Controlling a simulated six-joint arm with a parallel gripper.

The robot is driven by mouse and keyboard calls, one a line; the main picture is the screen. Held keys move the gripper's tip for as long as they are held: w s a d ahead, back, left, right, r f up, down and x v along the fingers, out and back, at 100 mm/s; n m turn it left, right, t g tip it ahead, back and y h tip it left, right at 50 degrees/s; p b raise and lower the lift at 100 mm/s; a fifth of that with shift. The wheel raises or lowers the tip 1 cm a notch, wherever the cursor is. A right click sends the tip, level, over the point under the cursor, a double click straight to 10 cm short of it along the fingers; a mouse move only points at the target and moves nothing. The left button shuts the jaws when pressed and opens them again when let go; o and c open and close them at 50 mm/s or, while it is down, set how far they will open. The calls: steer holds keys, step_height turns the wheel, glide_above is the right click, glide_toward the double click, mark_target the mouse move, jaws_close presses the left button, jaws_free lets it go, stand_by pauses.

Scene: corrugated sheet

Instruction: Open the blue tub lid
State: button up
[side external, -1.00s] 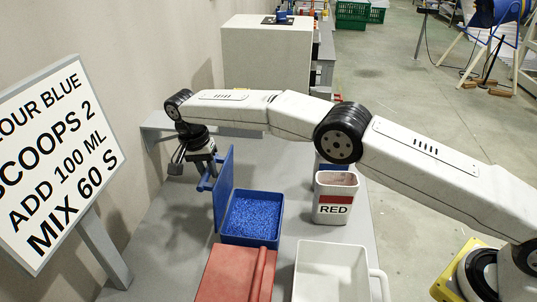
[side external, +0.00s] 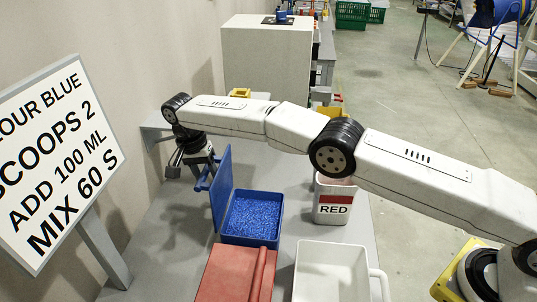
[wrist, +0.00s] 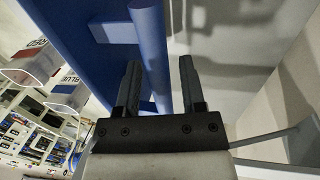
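The blue tub (side external: 252,217) is open and filled with blue granules. Its blue lid (side external: 221,187) stands upright on the tub's left side, with a handle on its outer face. My gripper (side external: 184,161) is by the lid's left side, near that handle. In the wrist view, the blue handle bar (wrist: 150,50) runs between the two spread fingers of my gripper (wrist: 160,62), with a gap visible to the right finger. The lid (wrist: 70,30) fills the upper left there. Contact with the left finger cannot be told.
A red lidded tub (side external: 233,275) and a white handled tub (side external: 330,270) stand in front. A white container marked RED (side external: 333,205) is to the right; one marked BLUE (wrist: 67,92) shows in the wrist view. An instruction sign (side external: 60,165) and wall are at left.

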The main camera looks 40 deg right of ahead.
steer(key=shift+w+r, duration=0.1)
steer(key=shift+r, duration=0.2)
steer(key=shift+r, duration=0.4)
steer(key=shift+v, duration=1.1)
steer(key=s+d+r, duration=0.2)
steer(key=s+r, duration=0.3)
steer(key=s, duration=0.1)
steer(key=s+d+r, duration=0.3)
steer(key=s+r, duration=0.1)
steer(key=s, duration=0.3)
steer(key=shift+s+r, duration=0.3)
steer(key=shift+r, duration=0.05)
stand_by(0.3)
steer(key=w+a+f+t+h, duration=0.1)
steer(key=w+a, duration=0.2)
steer(key=w+a+f+t, duration=0.1)
steer(key=w+a, duration=0.2)
steer(key=w+a+f+t+h, duration=0.1)
steer(key=w+a+t, duration=0.1)
steer(key=w, duration=0.1)
steer(key=shift+w+a+f+h, duration=0.3)
steer(key=shift+w+a+f, duration=0.1)
